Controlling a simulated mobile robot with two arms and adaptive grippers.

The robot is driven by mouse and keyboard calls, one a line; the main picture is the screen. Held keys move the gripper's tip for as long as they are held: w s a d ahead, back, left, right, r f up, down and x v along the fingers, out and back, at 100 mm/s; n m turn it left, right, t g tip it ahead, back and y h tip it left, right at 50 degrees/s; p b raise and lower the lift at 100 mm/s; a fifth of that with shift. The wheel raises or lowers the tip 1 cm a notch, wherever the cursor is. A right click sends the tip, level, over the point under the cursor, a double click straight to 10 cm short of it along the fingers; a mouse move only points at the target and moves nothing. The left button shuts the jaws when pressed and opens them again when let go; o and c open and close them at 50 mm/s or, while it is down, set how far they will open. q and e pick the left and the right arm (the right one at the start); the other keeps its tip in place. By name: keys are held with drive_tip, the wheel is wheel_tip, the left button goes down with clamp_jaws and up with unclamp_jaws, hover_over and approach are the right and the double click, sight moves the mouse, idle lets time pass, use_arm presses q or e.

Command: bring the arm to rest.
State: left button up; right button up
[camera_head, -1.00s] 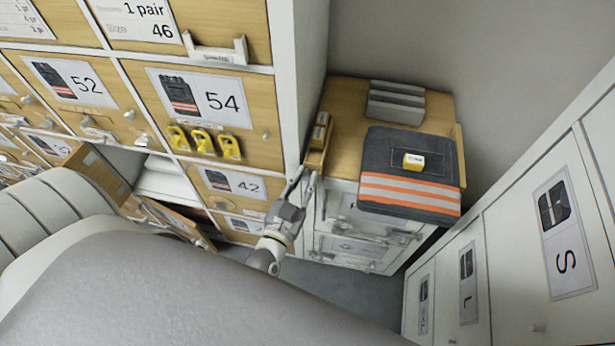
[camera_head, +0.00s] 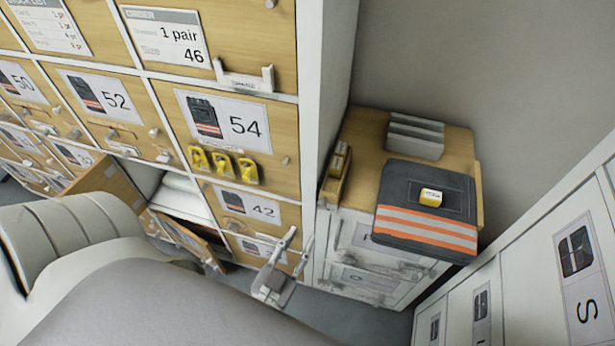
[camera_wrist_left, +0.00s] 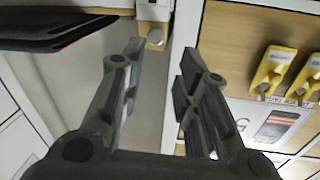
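My left gripper (camera_head: 300,236) is in front of the locker fronts, left of and below the top of the small cabinet. Its fingers stand apart with nothing between them. The left wrist view shows the same two fingers (camera_wrist_left: 163,50) open and empty. My right gripper is in neither view. A folded dark garment with orange and white stripes (camera_head: 425,228) lies on the wooden cabinet top (camera_head: 361,134). A small yellow and white block (camera_head: 430,197) sits on the garment.
A narrow wooden holder (camera_head: 335,178) stands at the cabinet's left edge, close to my left gripper. Grey blocks (camera_head: 415,136) stand at the back. Yellow tags (camera_head: 222,166) hang below the 54 label. A compartment door (camera_head: 105,182) is open at the left. White drawers line the right.

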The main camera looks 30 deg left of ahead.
use_arm(q)
drive_tip(key=shift+s+d, duration=0.1)
drive_tip(key=shift+s, duration=0.8)
drive_tip(key=s+d+f+m+g+h, duration=0.1)
drive_tip(key=s+d+f+g+h, duration=0.2)
drive_tip(key=f, duration=1)
drive_tip(key=s+d+f+m+g, duration=0.1)
drive_tip(key=s+f+g, duration=0.3)
drive_tip(key=f, duration=0.9)
drive_tip(key=s+a+f+g, duration=0.3)
drive_tip(key=s+f+g, duration=0.2)
drive_tip(key=s+f, duration=0.2)
drive_tip(key=s+a+f+g+y, duration=0.1)
drive_tip(key=s+a+f+g, duration=0.2)
drive_tip(key=s+f+g, duration=0.2)
drive_tip(key=s+f, duration=0.2)
drive_tip(key=s, duration=0.2)
drive_tip(key=shift+s+a+f, duration=0.15)
drive_tip(key=shift+a+f, duration=0.2)
